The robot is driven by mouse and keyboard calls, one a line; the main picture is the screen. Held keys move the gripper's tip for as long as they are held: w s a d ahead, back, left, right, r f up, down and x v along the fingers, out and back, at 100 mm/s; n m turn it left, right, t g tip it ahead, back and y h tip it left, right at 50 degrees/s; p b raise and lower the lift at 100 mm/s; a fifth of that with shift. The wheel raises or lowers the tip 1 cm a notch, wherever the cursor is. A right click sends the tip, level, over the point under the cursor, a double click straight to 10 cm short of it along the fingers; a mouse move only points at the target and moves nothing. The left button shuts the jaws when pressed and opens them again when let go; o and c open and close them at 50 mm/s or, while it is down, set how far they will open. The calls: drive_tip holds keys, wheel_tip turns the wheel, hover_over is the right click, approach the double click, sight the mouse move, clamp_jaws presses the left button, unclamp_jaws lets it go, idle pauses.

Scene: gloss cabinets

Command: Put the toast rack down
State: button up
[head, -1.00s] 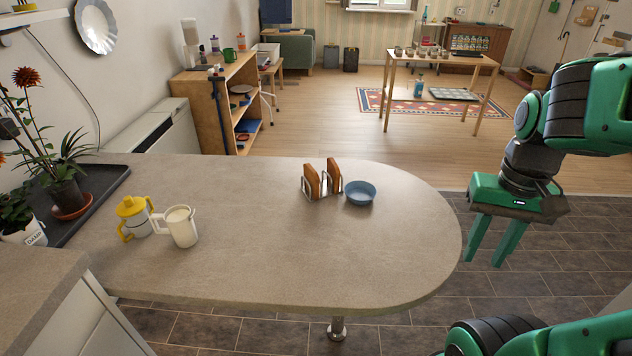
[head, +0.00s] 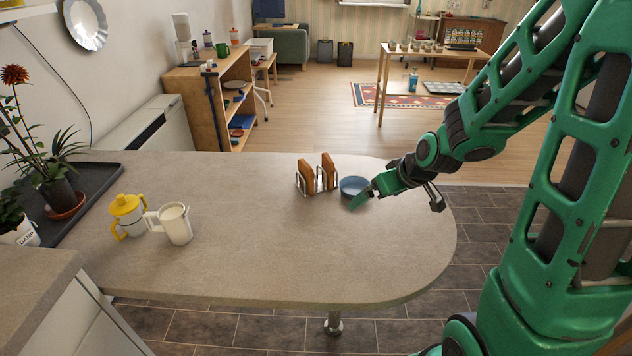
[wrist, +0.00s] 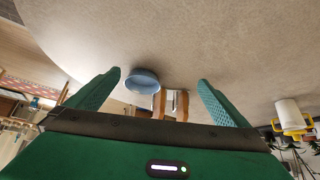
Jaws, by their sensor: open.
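The toast rack (head: 319,183), a wire stand holding two brown slices of toast, stands upright on the grey rounded counter. A blue bowl (head: 350,184) sits just right of it. My gripper (head: 361,199) is low over the counter, right of the rack, with a finger overlapping the bowl's front edge in the head view. I cannot tell whether it touches the bowl. In the wrist view my gripper (wrist: 159,78) is open and empty. The bowl (wrist: 142,84) and the toast rack (wrist: 172,104) appear beyond the gap between its fingers, with the rack partly hidden by the gripper body.
A dark tray (head: 98,184) with plants lies at the far left. The counter's middle and front (head: 270,255) are clear. Its rounded edge is at the right.

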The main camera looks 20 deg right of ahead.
drive_tip(key=w+a+f+t, duration=0.1)
drive_tip(key=w+a+t, duration=0.1)
drive_tip(key=w, duration=0.2)
drive_tip(key=w+a+f+t+y, duration=0.1)
drive_tip(key=w+a+t, duration=0.1)
drive_tip(key=w+a, duration=0.1)
drive_tip(key=w+a+f+t, duration=0.1)
drive_tip(key=w+a+f, duration=0.1)
drive_tip(key=w, duration=0.3)
drive_tip(key=shift+a+n+t+y, duration=0.4)
drive_tip(key=shift+a, duration=0.2)
drive_tip(key=shift+w+a+f+t, duration=0.15)
drive_tip(key=shift+w+t, duration=0.25)
drive_tip(key=shift+w, duration=0.3)
drive_tip(key=x, duration=1)
drive_tip(key=shift+w+d, duration=0.2)
drive_tip(key=shift+d, duration=0.05)
drive_tip(key=c, duration=0.8)
drive_tip(key=shift+c, duration=0.7)
